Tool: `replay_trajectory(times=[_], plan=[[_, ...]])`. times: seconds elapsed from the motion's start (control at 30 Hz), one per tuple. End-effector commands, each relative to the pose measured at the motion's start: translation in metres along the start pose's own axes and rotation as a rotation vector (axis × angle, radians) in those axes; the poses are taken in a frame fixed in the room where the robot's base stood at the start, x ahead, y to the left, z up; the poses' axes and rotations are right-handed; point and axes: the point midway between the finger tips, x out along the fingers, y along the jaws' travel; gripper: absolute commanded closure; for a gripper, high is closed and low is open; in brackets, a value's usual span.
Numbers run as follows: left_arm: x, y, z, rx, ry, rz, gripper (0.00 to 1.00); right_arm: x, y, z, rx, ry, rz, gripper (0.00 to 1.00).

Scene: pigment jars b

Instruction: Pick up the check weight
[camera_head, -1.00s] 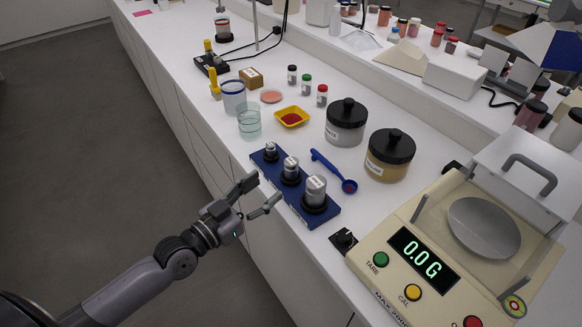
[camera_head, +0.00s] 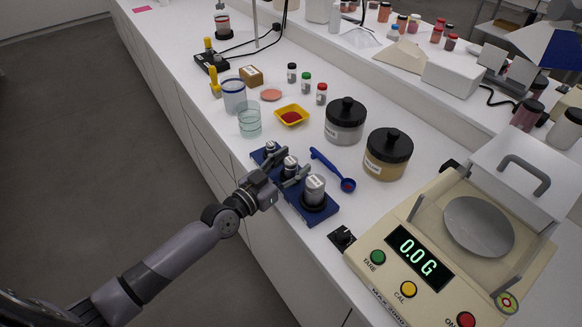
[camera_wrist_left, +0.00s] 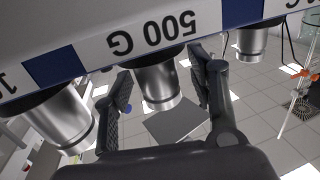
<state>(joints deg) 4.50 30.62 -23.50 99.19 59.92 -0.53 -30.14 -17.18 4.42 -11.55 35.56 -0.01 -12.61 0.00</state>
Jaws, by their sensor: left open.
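Three silver check weights stand upright in a row on a blue holder (camera_head: 307,218): a small one (camera_head: 270,148), a middle one (camera_head: 290,164) and a large one (camera_head: 315,186). My left gripper (camera_head: 291,171) is open at the middle weight, with its fingers on either side. In the left wrist view, where things appear upside down, the middle weight (camera_wrist_left: 158,86) shows between the two open fingers (camera_wrist_left: 160,78). The holder's edge label (camera_wrist_left: 150,35) by it reads 500 G. Whether a finger touches the weight I cannot tell. My right gripper is out of view.
A blue scoop (camera_head: 330,167) lies just behind the holder. Two black-lidded jars (camera_head: 345,130) (camera_head: 387,163) stand beyond it. A scale (camera_head: 420,262) reading 0.0 G is at right. A glass beaker (camera_head: 249,124) and yellow dish (camera_head: 292,121) stand behind.

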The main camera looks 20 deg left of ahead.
Motion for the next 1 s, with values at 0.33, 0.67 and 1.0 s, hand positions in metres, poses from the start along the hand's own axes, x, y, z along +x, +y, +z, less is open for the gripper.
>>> replay_trajectory(times=[0.33,0.67,1.0], plan=[[-0.0004,0.0002,0.0004,0.000,0.000,0.000,0.60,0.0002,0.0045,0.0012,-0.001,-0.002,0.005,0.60],[-0.0006,0.0002,0.0003,0.000,0.000,0.000,0.82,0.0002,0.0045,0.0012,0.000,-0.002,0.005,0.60],[-0.0006,0.0002,0.0003,0.000,0.000,0.000,1.00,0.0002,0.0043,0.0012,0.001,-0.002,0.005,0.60]])
